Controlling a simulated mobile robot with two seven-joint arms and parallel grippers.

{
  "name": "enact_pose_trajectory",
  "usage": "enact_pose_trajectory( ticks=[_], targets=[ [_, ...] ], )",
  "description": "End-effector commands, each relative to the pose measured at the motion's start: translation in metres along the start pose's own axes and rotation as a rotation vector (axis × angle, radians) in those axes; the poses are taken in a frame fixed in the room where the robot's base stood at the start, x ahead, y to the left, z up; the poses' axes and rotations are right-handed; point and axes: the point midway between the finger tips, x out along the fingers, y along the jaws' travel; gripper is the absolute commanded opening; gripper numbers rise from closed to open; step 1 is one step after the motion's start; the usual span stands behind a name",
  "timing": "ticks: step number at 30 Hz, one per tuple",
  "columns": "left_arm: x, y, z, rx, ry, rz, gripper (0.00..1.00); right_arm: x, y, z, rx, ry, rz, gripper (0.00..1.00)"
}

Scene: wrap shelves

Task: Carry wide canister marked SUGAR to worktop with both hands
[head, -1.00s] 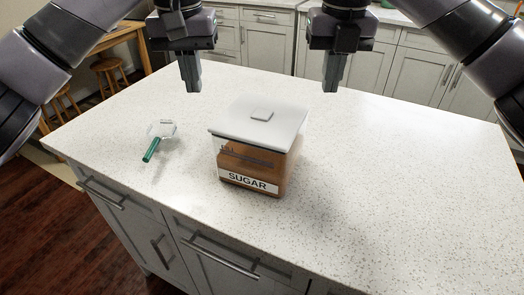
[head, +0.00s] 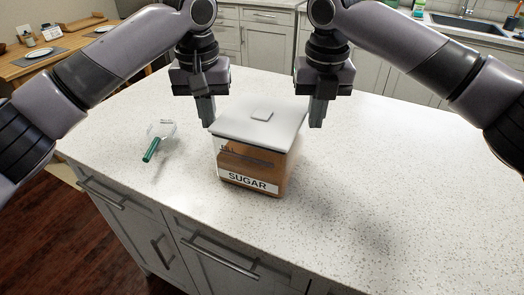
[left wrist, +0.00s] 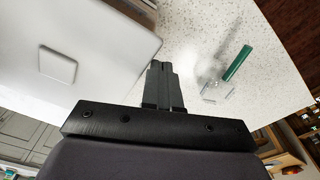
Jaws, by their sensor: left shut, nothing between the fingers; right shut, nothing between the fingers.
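The wide canister marked SUGAR (head: 248,163) stands upright on the speckled white worktop (head: 370,190), with brown contents and a pale square lid (head: 262,117). My left gripper (head: 206,122) is shut and empty, pointing down by the canister's left back corner. My right gripper (head: 317,124) is shut and empty, pointing down by its right back side. In the left wrist view the lid (left wrist: 75,62) fills the upper left, and my left gripper's closed fingers (left wrist: 160,68) are beside its edge. Whether either gripper touches the canister I cannot tell.
A clear scoop with a green handle (head: 151,150) lies on the worktop left of the canister. The worktop to the right is clear. Drawers and doors with bar handles (head: 218,258) line the front. A wooden table (head: 65,48) and a sink (head: 465,22) stand behind.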

Motion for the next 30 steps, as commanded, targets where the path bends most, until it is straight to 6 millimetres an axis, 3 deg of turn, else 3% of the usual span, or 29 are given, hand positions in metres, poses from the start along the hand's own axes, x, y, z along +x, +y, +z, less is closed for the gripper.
enact_pose_trajectory(
  ticks=[21,30],
  targets=[
    [-0.001,0.022,0.001,0.008,0.003,0.010,0.00,-0.001,0.023,-0.001,-0.012,-0.001,0.011,0.00],
    [-0.005,0.023,0.001,0.010,0.006,0.014,0.00,-0.004,0.023,-0.001,-0.015,-0.004,0.014,0.00]
  ],
)
